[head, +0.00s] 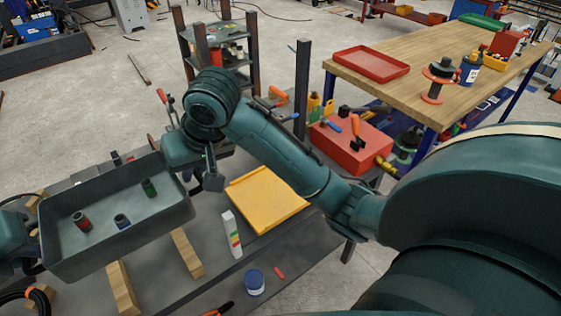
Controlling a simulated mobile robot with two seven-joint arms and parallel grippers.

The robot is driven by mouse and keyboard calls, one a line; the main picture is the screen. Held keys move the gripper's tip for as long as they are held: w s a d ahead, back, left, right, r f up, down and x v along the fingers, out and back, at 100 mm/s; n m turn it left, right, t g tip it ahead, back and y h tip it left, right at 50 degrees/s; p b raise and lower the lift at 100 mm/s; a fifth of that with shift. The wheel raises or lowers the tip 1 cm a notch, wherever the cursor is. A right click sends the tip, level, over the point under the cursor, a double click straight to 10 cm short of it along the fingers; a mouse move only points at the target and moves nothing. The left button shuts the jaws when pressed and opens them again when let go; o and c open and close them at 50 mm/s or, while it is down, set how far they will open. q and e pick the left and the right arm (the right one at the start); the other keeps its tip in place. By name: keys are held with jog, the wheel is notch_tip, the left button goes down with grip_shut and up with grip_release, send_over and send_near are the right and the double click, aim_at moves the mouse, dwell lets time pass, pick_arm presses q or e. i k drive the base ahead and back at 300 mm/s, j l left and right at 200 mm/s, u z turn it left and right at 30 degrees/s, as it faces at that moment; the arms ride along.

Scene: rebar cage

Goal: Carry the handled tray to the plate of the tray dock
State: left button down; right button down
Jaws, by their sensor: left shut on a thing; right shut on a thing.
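The handled tray (115,232) is a grey, deep-rimmed tray at the left of the head view, held a little above the grey table. It carries a red, a blue and a green small cylinder, all inside. My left gripper (27,240) is shut on its left end, partly cut off by the picture edge. My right gripper (190,168) is shut on its right end; the handles and fingertips are mostly hidden. A flat yellow plate (268,200) with a low rim lies bare on the table, right of the tray; I cannot tell whether it is the dock's plate.
Wooden blocks (187,253) lie below and beside the tray. A white box with coloured marks (231,235) and a blue jar (254,282) stand in front of the yellow plate. A red toolbox (350,145) and a dark post (302,85) are behind it.

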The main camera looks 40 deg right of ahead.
aim_at(280, 187)
jog(key=l, duration=1.8)
jog(key=i, duration=0.05)
